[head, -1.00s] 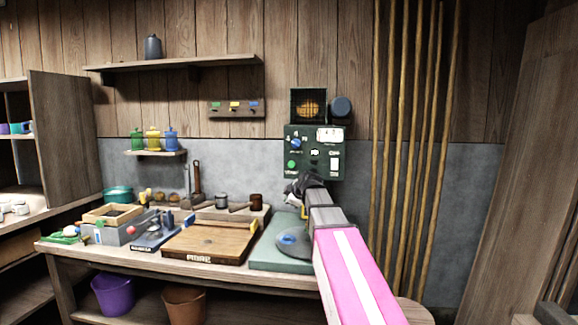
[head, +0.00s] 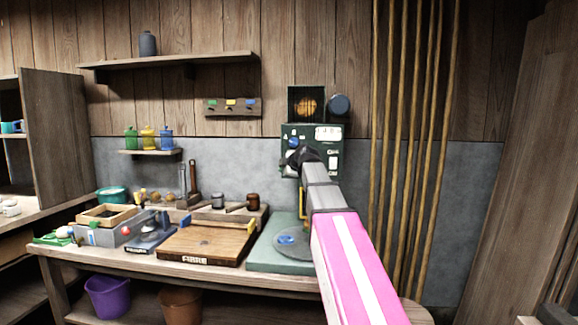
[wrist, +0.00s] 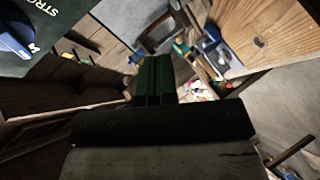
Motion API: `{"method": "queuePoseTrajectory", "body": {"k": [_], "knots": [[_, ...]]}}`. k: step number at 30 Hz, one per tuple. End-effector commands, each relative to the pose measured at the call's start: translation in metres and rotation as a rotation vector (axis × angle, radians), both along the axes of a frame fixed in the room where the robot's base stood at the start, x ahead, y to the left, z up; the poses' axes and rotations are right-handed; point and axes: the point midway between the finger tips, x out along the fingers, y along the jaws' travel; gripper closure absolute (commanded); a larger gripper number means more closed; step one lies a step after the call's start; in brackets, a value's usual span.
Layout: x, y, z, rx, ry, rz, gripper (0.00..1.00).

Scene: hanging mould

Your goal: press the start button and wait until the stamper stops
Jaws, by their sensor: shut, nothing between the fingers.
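The dark green control panel (head: 332,160) hangs on the wall, with a blue knob (head: 293,143), a white dial (head: 327,133) and white switches at its right. My gripper (head: 303,156) is shut and empty, in front of the panel's left half. The green start button is hidden behind it, and I cannot tell whether they touch. In the wrist view the two fingers (wrist: 153,75) lie together, and part of the panel with its blue knob (wrist: 14,38) shows at upper left. The stamper's green base (head: 262,260) carries a grey disc with a blue pad (head: 286,240), partly behind my arm.
A lamp box (head: 306,104) glowing orange and a round dark fitting (head: 339,104) sit above the panel. The workbench (head: 140,264) holds a wooden board marked FIBRE (head: 208,243) and several tools. Bamboo poles (head: 400,150) stand close to my arm's right.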

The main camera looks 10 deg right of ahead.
Motion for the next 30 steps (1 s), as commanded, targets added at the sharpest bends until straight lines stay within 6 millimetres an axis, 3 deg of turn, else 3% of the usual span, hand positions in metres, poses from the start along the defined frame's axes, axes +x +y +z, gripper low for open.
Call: {"method": "queuePoseTrajectory", "body": {"k": [21, 30], "knots": [[0.073, -0.023, 0.0, 0.001, 0.001, 0.0, 1.0], [0.082, -0.027, 0.0, 0.0, 0.0, 0.0, 1.0]]}}
